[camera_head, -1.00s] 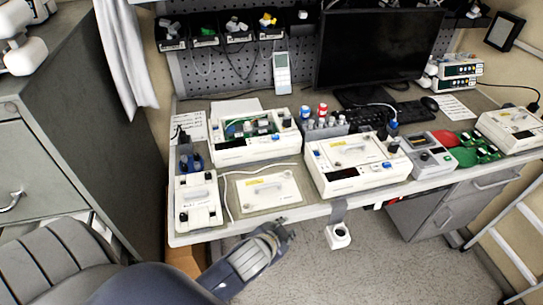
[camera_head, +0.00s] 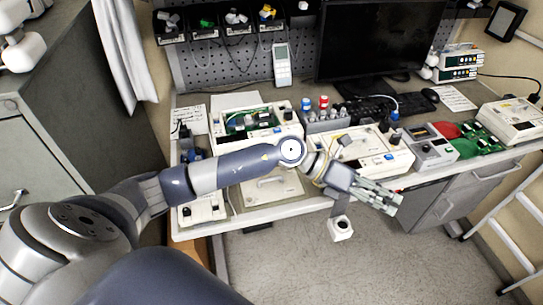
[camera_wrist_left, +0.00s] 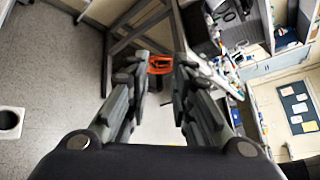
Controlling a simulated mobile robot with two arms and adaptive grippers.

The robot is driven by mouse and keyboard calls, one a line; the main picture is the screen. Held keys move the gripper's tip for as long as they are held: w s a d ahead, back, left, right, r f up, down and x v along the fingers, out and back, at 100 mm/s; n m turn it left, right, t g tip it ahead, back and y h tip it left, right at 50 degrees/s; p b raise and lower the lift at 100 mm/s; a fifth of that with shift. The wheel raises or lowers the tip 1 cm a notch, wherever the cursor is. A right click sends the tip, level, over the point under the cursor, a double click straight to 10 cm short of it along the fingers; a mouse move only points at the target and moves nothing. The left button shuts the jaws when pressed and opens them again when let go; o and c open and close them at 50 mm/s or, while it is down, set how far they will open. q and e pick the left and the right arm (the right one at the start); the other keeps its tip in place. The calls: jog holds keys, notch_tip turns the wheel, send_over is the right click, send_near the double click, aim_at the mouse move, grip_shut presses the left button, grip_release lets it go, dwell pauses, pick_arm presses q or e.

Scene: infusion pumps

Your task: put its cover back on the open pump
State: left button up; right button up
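The open pump (camera_head: 236,124) stands at the back left of the bench, with its green circuit board showing. A flat white cover (camera_head: 262,192) with a handle lies on a mat in front of it. My left forearm crosses over the cover and hides part of it and the open pump's front. My left gripper (camera_head: 393,203) is in front of the bench's edge, well to the right of the cover. In the left wrist view, its fingers (camera_wrist_left: 160,66) are apart with nothing held between them. My right gripper is not in view.
A closed pump (camera_head: 360,150) stands mid-bench behind my left gripper. A grey tester (camera_head: 432,146) and green boards (camera_head: 478,139) lie to its right. A white holder (camera_head: 340,228) hangs below the bench's front edge. The floor in front is clear.

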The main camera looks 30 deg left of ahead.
pick_arm(q)
jog(key=a+f+m+g+y, duration=0.25)
jog(key=a+f+y, duration=0.3)
jog(key=a, duration=0.35)
jog(key=y, duration=0.8)
send_over(271, 178)
jog(key=shift+d+f+m+g, duration=0.2)
jog(key=shift+f+m+g, duration=0.25)
jog(key=shift+a, duration=0.35)
jog(key=shift+f+b, duration=0.45)
jog(key=shift+f, duration=0.3)
notch_tip(271, 178, down, 6)
jog(key=b, duration=0.4)
jog(key=shift+r, duration=0.1)
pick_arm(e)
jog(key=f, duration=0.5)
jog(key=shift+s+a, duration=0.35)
pick_arm(q)
jog(key=shift+c, duration=0.6)
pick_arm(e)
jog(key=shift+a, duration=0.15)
pick_arm(q)
grip_shut()
